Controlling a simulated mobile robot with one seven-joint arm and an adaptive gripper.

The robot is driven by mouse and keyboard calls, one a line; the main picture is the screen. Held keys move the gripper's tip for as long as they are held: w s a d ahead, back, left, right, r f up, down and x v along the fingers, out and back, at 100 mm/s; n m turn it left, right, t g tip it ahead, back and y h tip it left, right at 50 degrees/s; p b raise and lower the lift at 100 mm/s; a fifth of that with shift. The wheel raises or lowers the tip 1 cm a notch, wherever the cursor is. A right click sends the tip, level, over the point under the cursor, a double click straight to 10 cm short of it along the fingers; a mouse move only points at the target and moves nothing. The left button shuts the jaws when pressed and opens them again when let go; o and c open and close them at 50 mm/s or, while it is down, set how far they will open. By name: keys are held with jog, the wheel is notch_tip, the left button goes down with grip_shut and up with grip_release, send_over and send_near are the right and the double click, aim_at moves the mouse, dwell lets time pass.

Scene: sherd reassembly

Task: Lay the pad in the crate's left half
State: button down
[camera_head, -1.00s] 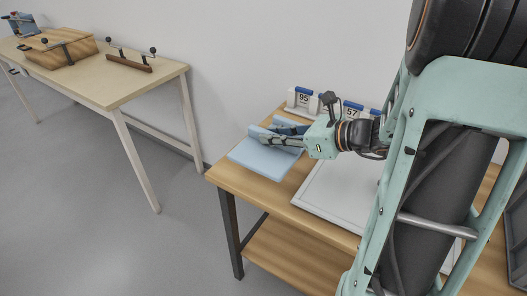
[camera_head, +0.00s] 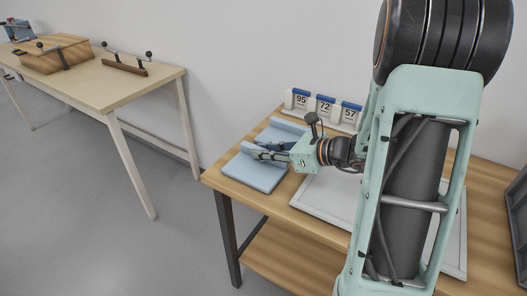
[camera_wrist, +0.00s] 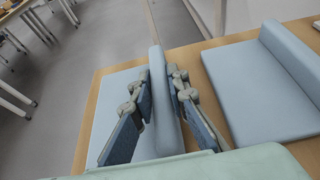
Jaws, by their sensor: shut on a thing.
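My gripper (camera_head: 257,153) is over the left end of the wooden table in the head view. In the wrist view its fingers (camera_wrist: 160,75) are shut on the upright ridge of a light blue pad (camera_wrist: 163,105). The pad's flat part lies to the left of the fingers there and shows in the head view (camera_head: 252,172). It looks to be on or just above the tabletop; I cannot tell which. A dark grey crate-like thing (camera_head: 519,225) is cut off at the head view's right edge, its inside hidden.
A second light blue pad with a ridge (camera_wrist: 250,92) lies beside the held one, towards the wall. A pale framed board (camera_head: 312,205) lies right of the pads, partly behind my arm. Number cards (camera_head: 325,106) stand at the back. Another table (camera_head: 90,85) stands left.

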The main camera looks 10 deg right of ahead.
jog(key=shift+f, duration=0.25)
jog(key=c, duration=1.9)
grip_release()
jog(key=shift+r, duration=0.1)
jog(key=shift+r, duration=0.1)
jog(key=p+v, duration=0.3)
jog(key=v, duration=0.7)
jog(key=shift+s+d+r, duration=0.15)
jog(key=shift+s+d, duration=0.05)
jog(key=shift+d, duration=0.1)
